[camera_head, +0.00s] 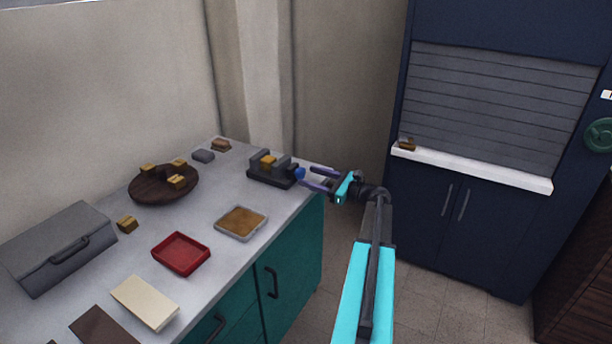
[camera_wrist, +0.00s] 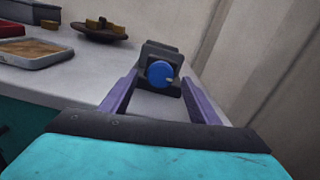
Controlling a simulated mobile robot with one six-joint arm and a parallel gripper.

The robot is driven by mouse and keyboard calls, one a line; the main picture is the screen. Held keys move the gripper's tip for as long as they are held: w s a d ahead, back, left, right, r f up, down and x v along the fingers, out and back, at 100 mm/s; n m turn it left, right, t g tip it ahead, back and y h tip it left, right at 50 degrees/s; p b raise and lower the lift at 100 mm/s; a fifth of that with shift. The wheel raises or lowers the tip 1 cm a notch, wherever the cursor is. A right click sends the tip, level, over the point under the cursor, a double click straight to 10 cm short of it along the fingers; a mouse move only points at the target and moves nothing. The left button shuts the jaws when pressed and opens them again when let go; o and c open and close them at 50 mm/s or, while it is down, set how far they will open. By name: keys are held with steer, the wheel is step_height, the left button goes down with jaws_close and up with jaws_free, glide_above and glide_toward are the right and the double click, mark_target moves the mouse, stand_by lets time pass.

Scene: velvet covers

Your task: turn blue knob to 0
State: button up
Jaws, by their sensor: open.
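The blue knob (camera_wrist: 160,74) faces my wrist camera on the end of a dark grey device (camera_wrist: 162,52). It has a small light mark on its right side; I cannot read any numbers. In the head view the knob (camera_head: 299,173) is on the right end of the device (camera_head: 270,170), near the counter's far right corner. My gripper (camera_head: 311,179) is open, with its purple fingers pointing at the knob. In the wrist view the fingers stand to the left and right of the knob, with gaps; I cannot tell whether the tips reach it.
The counter (camera_head: 215,190) holds a brown round board (camera_head: 150,190) with yellowish blocks, a red tray (camera_head: 181,254), a pale tray (camera_head: 241,223) and a grey lidded box (camera_head: 55,250). A dark blue cabinet (camera_head: 470,220) with a shutter stands right. Floor shows between.

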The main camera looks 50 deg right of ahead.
mark_target(299, 173)
steer(key=shift+x, duration=1.4)
steer(key=c, duration=1.1)
steer(key=shift+o, duration=0.2)
